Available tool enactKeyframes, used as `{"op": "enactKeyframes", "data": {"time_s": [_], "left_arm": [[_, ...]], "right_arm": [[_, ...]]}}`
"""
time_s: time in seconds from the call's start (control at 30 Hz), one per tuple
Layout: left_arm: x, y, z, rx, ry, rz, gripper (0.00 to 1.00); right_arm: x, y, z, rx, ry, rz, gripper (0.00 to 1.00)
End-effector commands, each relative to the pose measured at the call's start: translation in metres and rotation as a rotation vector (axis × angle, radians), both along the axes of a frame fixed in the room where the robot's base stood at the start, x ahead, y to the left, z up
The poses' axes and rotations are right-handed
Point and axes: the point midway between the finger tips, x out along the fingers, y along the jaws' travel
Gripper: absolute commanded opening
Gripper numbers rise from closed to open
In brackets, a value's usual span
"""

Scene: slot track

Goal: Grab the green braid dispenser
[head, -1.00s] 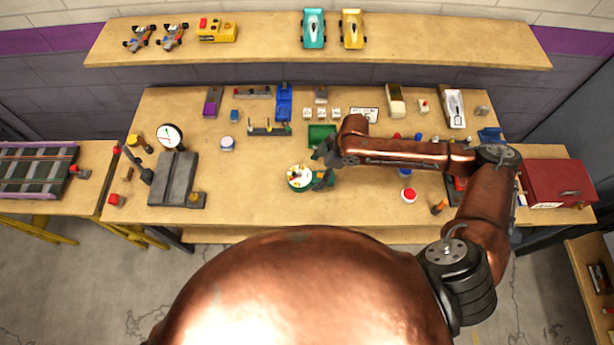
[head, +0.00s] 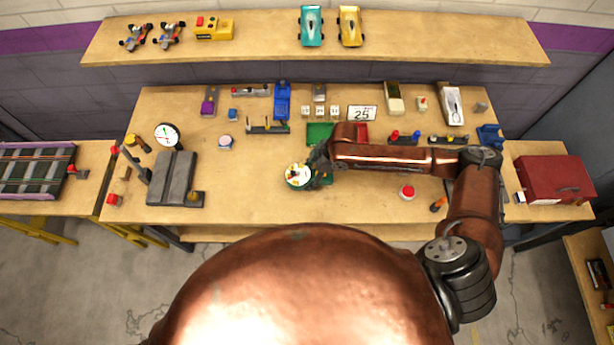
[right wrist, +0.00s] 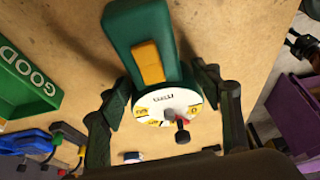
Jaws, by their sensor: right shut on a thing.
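The green braid dispenser (head: 299,176) has a green body and a round white face with yellow marks. It is at the front middle of the workbench. In the right wrist view the dispenser (right wrist: 147,38) shows its long green body, a yellow block and the white face with a small dark knob. My right gripper (head: 317,168) is at its right side in the head view. In the right wrist view its dark fingers (right wrist: 165,100) stand on both sides of the dispenser, shut on it. I cannot tell whether the dispenser is off the bench. My left gripper is not in view.
A green tray (right wrist: 30,85) marked GOOD lies close by; it also shows in the head view (head: 318,131). A red button (head: 407,191) is to the right, a grey block (head: 173,180) to the left. The bench (head: 250,200) left of the dispenser is clear.

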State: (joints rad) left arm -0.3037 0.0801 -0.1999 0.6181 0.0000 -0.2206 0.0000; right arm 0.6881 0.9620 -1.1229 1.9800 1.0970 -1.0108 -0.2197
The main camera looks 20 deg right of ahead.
Motion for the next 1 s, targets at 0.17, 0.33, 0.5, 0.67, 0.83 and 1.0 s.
{"op": "enactKeyframes", "data": {"time_s": [0.17, 0.33, 0.5, 0.67, 0.83, 1.0], "left_arm": [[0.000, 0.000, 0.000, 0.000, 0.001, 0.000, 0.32], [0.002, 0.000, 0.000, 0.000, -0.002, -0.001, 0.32], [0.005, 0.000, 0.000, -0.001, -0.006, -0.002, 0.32], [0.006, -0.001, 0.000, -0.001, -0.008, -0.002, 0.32], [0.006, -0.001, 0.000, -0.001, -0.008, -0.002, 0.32], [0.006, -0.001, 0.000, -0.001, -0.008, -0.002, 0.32]], "right_arm": [[0.000, 0.000, 0.000, 0.000, 0.000, 0.000, 0.42], [0.000, 0.000, 0.000, 0.000, 0.000, 0.000, 0.30], [0.000, 0.000, 0.000, 0.001, 0.000, 0.000, 0.28], [0.001, 0.000, 0.003, 0.001, -0.001, 0.000, 0.28], [0.001, 0.000, 0.016, 0.002, -0.003, 0.000, 0.28], [-0.008, -0.005, 0.043, 0.000, -0.002, 0.000, 0.28]]}}
